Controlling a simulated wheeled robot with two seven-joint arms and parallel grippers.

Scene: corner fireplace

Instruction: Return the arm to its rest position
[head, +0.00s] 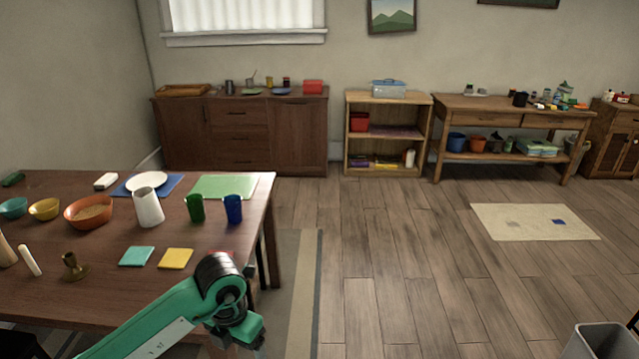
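My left arm, green with a black joint, comes in from the bottom left and reaches over the near right edge of the wooden table (110,281). The arm's visible end bends down at the black joint, and no gripper fingers show. My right gripper is not in view. Whether either gripper holds anything is hidden.
The table bears bowls (88,211), a white pitcher (148,208), a green cup (195,208), a blue cup (233,209), coasters (136,257) and a brass candle holder (74,267). A grey bin (598,342) stands bottom right. The wooden floor (400,270) between is clear.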

